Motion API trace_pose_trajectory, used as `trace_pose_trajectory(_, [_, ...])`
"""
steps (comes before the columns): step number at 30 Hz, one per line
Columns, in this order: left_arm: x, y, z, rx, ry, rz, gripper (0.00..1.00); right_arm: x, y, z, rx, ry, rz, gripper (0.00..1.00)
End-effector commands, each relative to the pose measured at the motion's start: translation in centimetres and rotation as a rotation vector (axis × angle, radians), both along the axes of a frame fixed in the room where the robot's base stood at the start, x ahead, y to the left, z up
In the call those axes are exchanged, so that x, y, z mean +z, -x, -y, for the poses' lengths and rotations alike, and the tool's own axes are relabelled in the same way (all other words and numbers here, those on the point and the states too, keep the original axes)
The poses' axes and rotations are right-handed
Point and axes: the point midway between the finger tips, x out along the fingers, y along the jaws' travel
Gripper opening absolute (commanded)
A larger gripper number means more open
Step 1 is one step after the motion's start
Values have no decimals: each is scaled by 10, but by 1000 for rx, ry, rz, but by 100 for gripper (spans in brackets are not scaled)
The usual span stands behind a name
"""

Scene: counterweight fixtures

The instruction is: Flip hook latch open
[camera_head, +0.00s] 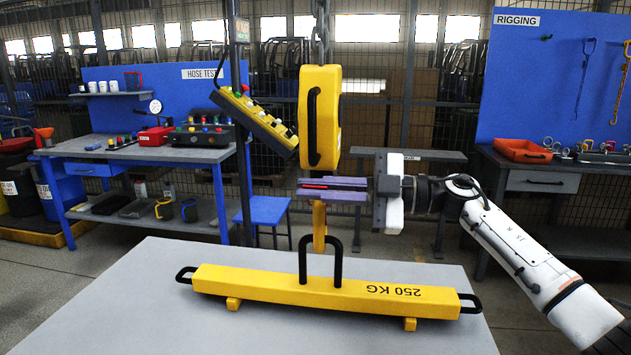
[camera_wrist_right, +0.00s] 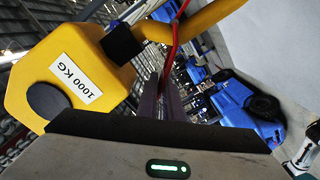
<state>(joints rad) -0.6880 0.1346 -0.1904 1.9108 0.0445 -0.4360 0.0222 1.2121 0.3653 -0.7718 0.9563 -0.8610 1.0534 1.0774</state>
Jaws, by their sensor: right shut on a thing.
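The yellow hoist block (camera_head: 320,120) hangs from a chain at the picture's middle. Its yellow hook (camera_head: 320,222) reaches down to the black loop (camera_head: 337,262) of the yellow 250 KG beam (camera_head: 270,287); I cannot tell whether it bears on the loop. My right gripper (camera_head: 325,188) comes in from the right, level, just below the block, and is shut on the red latch (camera_wrist_right: 176,35). The fingers hide part of the latch and the hook's upper part. The block's 1000 KG label (camera_wrist_right: 76,77) shows in the right wrist view. My left gripper is not in view.
The beam rests on a grey table (camera_head: 130,290) with bare room around it. A pendant control box (camera_head: 255,118) with buttons hangs just left of the block. A hose-test bench (camera_head: 140,150) stands behind left, and a rigging bench (camera_head: 550,165) behind right.

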Motion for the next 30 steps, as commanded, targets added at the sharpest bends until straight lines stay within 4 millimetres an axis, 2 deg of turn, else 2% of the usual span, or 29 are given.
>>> trace_pose_trajectory(1, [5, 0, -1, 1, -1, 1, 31, 10, -3, 1, -7, -7, 12, 0])
trace_pose_trajectory(27, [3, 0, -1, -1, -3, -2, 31, 13, -2, 1, -3, -14, 19, 0])
trace_pose_trajectory(30, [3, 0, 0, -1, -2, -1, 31, 13, -2, 1, -3, -13, 19, 20])
